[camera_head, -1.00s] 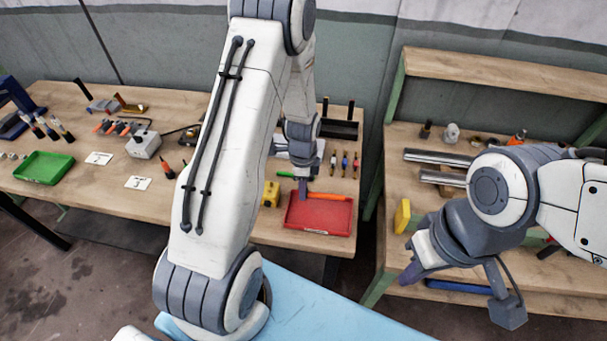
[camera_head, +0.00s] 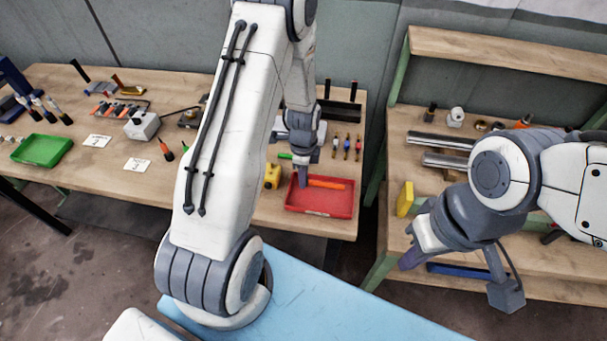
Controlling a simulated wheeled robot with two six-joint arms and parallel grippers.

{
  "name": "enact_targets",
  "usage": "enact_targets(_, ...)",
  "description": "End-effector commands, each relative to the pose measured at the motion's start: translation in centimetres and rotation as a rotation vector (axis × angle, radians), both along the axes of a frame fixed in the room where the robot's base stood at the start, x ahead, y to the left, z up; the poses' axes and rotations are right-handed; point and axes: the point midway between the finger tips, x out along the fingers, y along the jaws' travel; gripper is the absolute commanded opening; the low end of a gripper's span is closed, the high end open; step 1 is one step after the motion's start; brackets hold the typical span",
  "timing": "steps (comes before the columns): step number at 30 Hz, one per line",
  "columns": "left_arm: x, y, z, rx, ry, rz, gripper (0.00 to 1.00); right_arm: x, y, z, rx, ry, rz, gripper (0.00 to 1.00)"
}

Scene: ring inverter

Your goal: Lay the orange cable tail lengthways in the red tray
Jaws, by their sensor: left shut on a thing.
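The red tray (camera_head: 322,207) lies near the front edge of the left bench. The orange cable tail (camera_head: 328,184) runs left to right along the tray's far side, roughly in line with its long side. I cannot tell whether it touches the tray floor. My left gripper (camera_head: 304,183) points down at the cable's left end and is shut on it; the fingers hide that end. My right gripper (camera_head: 408,260) hangs in front of the right bench, away from the tray. Its jaw opening is not clear.
A yellow block (camera_head: 272,177) stands just left of the tray. A green tray (camera_head: 42,150) sits at the far left. Several small coloured tools (camera_head: 346,147) lie behind the red tray. A yellow piece (camera_head: 405,199) stands on the right bench's edge.

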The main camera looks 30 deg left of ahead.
Motion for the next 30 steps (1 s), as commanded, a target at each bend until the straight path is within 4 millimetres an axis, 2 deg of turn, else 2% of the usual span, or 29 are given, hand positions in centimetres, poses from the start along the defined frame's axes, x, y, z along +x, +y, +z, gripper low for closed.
enact_targets(1,0.0,0.0,-1.0,0.000,0.000,0.000,0.00,0.0,0.0,-0.8,0.000,0.000,-0.001,0.00)
enact_targets(13,0.0,0.0,-4.8,0.000,0.000,0.000,0.00,0.0,0.0,-3.7,0.000,0.000,-0.001,0.00)
enact_targets(18,0.0,0.0,-5.4,0.000,-0.001,0.000,0.00,0.0,0.0,-4.2,0.000,0.000,0.000,0.00)
enact_targets(26,0.0,0.0,-5.4,0.000,-0.001,0.000,0.00,0.0,0.0,-4.2,0.000,0.000,0.000,0.00)
enact_targets(27,0.0,0.0,-5.4,0.000,0.000,0.000,0.33,0.0,0.0,-4.2,0.000,0.000,0.000,0.00)
enact_targets(29,0.0,0.0,-5.4,0.000,0.000,0.000,0.56,0.0,0.0,-4.2,0.000,0.000,0.000,0.00)
enact_targets(30,0.0,0.0,-5.4,0.000,0.000,0.000,0.64,0.0,0.0,-4.2,0.000,0.000,0.000,0.00)
